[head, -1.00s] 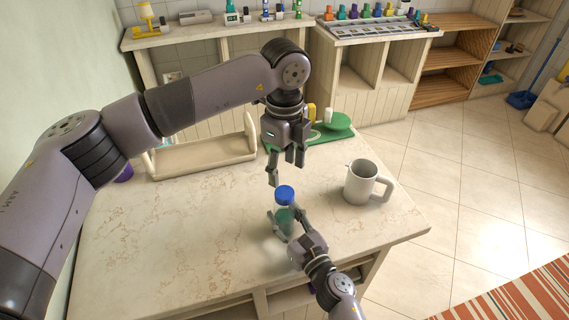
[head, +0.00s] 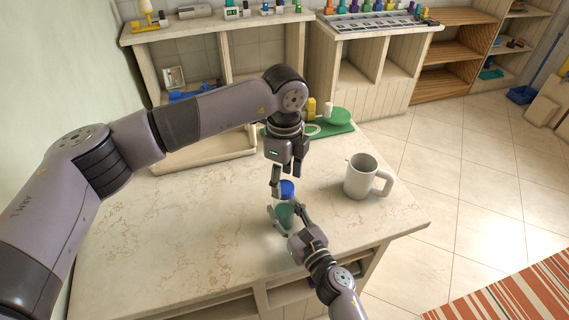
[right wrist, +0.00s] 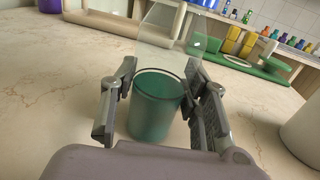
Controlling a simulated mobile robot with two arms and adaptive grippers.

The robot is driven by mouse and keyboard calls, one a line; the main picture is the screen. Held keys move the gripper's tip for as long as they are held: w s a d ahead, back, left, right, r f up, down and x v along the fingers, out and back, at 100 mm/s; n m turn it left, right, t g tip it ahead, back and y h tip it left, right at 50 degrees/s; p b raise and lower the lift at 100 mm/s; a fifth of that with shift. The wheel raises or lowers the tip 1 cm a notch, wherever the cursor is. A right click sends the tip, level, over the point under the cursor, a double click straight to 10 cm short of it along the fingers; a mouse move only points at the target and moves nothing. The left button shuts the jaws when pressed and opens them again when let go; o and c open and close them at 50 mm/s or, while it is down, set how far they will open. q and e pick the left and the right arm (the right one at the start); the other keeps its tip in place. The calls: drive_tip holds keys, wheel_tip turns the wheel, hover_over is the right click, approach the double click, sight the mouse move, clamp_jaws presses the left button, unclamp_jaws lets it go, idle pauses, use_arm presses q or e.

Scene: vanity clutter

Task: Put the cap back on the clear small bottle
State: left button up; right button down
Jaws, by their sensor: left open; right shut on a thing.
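The clear small bottle (head: 284,215) stands upright over the table front, with green contents in its lower part.
A white mug (head: 361,177) stands right of the bottle. A green board (head: 335,130) with small items and a beige tray (head: 205,152) lie at the back of the table (head: 150,235). The table's left part is clear.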

use_arm(q)
drive_tip(key=shift+f, duration=1.25)
drive_tip(key=shift+c, duration=0.3)
